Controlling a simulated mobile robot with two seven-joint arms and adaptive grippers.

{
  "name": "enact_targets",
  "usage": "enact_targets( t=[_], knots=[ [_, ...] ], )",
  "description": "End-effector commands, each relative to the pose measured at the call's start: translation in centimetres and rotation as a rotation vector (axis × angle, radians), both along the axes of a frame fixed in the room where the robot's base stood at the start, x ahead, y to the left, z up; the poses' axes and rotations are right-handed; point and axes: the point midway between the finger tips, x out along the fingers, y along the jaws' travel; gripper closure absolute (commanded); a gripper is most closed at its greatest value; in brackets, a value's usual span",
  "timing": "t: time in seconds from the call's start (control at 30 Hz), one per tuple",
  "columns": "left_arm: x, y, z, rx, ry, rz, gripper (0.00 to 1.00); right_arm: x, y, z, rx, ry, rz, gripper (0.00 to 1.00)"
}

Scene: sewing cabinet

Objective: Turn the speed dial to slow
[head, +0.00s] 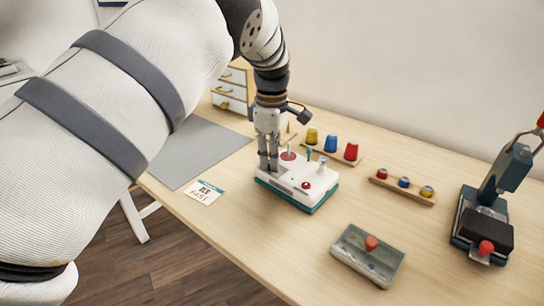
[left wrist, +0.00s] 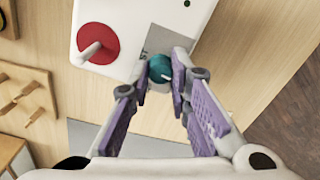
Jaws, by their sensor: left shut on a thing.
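A white control box (head: 296,181) with a teal base stands on the table in the middle of the head view. My left gripper (head: 269,165) points down at the box's left end. In the left wrist view its two purple-padded fingertips (left wrist: 164,72) are shut on a round teal knob (left wrist: 160,67), likely the speed dial. The fingers cover part of the knob and the print beside it, so its setting cannot be read. A red disc with a pale lever (left wrist: 98,43) is beside it on the box. My right gripper is not in view.
A card (head: 204,192) with what looks like "FAST" lies left of the box, by a grey mat (head: 195,150). Thread spools (head: 331,144) stand behind. A shallow tray (head: 366,257) lies in front; a dark press-like tool (head: 487,220) stands right. Clear tabletop lies between.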

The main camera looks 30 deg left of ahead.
Motion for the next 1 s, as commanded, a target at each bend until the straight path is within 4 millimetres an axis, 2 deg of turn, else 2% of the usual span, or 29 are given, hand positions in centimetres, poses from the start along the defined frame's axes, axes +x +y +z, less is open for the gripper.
enact_targets(
  t=[0.3, 0.77, 0.8, 0.87, 1.0],
  knots=[
    [-0.19, -0.05, -0.25, -0.001, 0.009, 0.080, 1.00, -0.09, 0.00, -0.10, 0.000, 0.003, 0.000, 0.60],
    [-0.19, -0.06, -0.28, -0.002, 0.009, 0.091, 1.00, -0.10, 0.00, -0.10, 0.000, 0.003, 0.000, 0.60],
    [-0.19, -0.07, -0.28, -0.002, 0.009, 0.091, 0.76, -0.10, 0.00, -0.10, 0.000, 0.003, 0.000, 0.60],
    [-0.18, -0.06, -0.27, -0.002, 0.008, 0.091, 0.62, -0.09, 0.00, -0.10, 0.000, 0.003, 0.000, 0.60],
    [-0.11, -0.04, -0.18, -0.001, 0.005, 0.090, 0.61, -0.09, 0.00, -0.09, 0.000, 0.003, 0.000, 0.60]
  ],
)
